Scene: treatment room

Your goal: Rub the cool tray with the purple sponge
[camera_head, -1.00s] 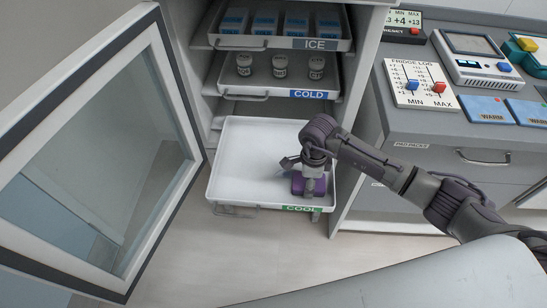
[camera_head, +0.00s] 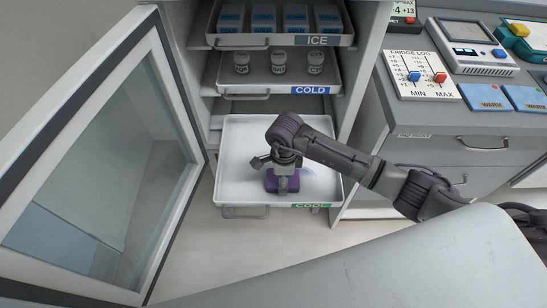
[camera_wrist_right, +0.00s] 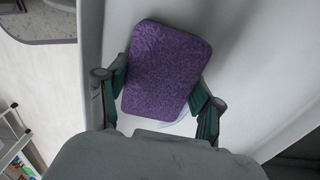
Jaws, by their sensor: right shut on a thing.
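The cool tray (camera_head: 238,155) is a white, shallow tray pulled out from the open fridge at its lowest visible level, with a green COOL label on its front rim. The purple sponge (camera_head: 269,184) is a rounded block low in the tray, near its front middle. My right gripper (camera_head: 283,172) is shut on it from above and hides part of it. In the right wrist view the purple sponge (camera_wrist_right: 165,68) sits between the two fingers over the white tray floor. A faint bluish smear (camera_head: 312,181) shows right of the sponge. My left gripper is out of view.
The COLD tray (camera_head: 236,86) with three small jars and the ICE tray (camera_head: 224,41) with blue packs are above. The open glass door (camera_head: 110,165) stands to the left. A grey counter (camera_head: 420,120) with a fridge log panel is to the right.

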